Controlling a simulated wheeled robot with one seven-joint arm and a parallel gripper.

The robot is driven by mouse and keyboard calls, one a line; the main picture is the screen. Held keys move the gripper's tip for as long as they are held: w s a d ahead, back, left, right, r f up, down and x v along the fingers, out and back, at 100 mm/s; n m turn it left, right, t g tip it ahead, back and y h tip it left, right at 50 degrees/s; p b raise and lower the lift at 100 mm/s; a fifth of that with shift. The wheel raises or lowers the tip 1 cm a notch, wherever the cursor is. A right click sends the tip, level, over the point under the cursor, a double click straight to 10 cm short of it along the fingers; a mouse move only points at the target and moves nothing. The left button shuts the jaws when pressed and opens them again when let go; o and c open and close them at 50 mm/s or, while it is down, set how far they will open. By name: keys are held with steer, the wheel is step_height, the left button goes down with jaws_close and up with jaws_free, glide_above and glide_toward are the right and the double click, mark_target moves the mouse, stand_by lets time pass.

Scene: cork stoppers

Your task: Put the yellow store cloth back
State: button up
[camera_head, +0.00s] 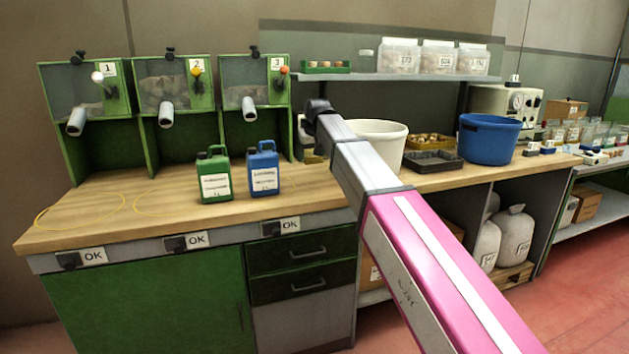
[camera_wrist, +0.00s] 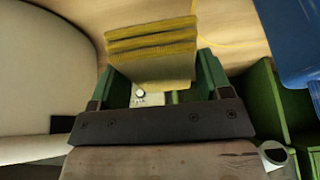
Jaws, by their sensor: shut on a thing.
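The yellow cloth (camera_wrist: 152,45) shows in the wrist view as a folded, layered block. My gripper (camera_wrist: 158,70) is shut on it, with one green finger at each side. The cloth is above the wooden bench top, and part of its lower side is hidden by my gripper. In the head view my arm runs up to the back of the bench, and neither the cloth nor my gripper's fingers can be made out there.
A green can (camera_head: 214,175) and a blue can (camera_head: 263,170) stand left of my arm. A white bucket (camera_head: 377,140) stands just right of it, then dark trays (camera_head: 432,162) and a blue bucket (camera_head: 487,140). Green dispensers (camera_head: 175,90) line the back. The bench's left front is clear, with thin yellow loops (camera_head: 80,210).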

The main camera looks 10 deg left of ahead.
mark_target(316, 157)
steer(key=shift+w+f, duration=0.1)
steer(key=shift+w, duration=0.3)
steer(key=shift+w+f, duration=0.15)
steer(key=shift+f, duration=0.1)
step_height(316, 157, down, 9)
steer(key=shift+f, duration=0.2)
steer(key=shift+f, duration=0.1)
steer(key=o, duration=0.9)
steer(key=v, duration=1.2)
